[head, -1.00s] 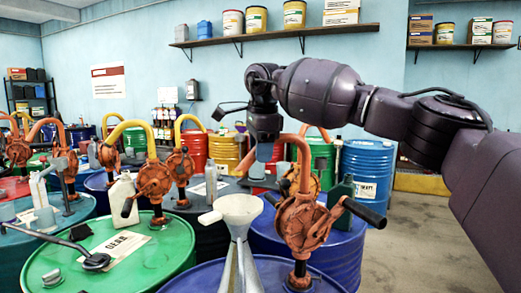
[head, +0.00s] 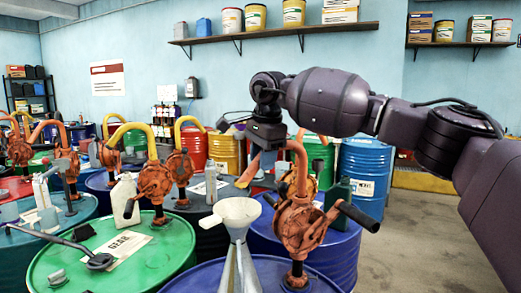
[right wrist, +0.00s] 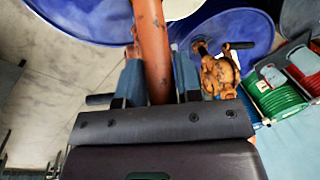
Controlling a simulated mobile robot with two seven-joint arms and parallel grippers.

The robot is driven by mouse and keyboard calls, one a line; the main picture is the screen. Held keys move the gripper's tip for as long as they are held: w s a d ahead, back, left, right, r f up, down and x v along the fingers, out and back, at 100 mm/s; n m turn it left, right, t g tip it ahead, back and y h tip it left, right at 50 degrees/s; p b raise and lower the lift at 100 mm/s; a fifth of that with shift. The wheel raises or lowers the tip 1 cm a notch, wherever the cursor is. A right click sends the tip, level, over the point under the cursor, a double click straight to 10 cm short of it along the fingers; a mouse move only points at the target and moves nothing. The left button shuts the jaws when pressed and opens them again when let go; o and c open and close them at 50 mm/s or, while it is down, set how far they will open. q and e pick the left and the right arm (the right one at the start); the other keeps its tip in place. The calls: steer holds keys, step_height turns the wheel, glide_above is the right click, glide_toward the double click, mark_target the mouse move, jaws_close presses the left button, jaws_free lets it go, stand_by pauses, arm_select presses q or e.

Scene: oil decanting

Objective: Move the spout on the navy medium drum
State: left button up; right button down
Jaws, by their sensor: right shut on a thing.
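A rusty orange hand pump (head: 300,225) stands on the blue, navy-looking drum (head: 265,283) at the front. Its curved orange spout (head: 303,165) rises from the pump and bends left; a slanted orange end piece shows left of my gripper. My right gripper (head: 268,158) is around the spout, fingers pointing down. In the right wrist view the fingers (right wrist: 157,85) close on both sides of the spout (right wrist: 152,40). The exact contact is partly hidden in the head view. My left gripper is out of view.
A pale funnel (head: 238,215) stands in front, left of the pump. A green drum (head: 110,265) is at left, and another blue drum (head: 335,250) is close behind. More drums and pumps crowd the left. Open floor (head: 425,225) lies at right.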

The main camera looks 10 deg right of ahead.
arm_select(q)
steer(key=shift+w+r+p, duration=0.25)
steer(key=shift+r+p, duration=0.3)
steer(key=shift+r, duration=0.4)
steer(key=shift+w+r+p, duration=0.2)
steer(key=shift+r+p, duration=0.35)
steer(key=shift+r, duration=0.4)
arm_select(e)
steer(key=s+d+n, duration=0.3)
steer(key=s+n, duration=0.3)
steer(key=shift+d+n+g+y, duration=0.25)
steer(key=shift+n+g+y, duration=0.05)
steer(key=shift+n+y, duration=0.1)
steer(key=shift+f, duration=0.1)
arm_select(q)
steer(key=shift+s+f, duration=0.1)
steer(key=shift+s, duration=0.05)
arm_select(e)
steer(key=c, duration=0.8)
jaws_free()
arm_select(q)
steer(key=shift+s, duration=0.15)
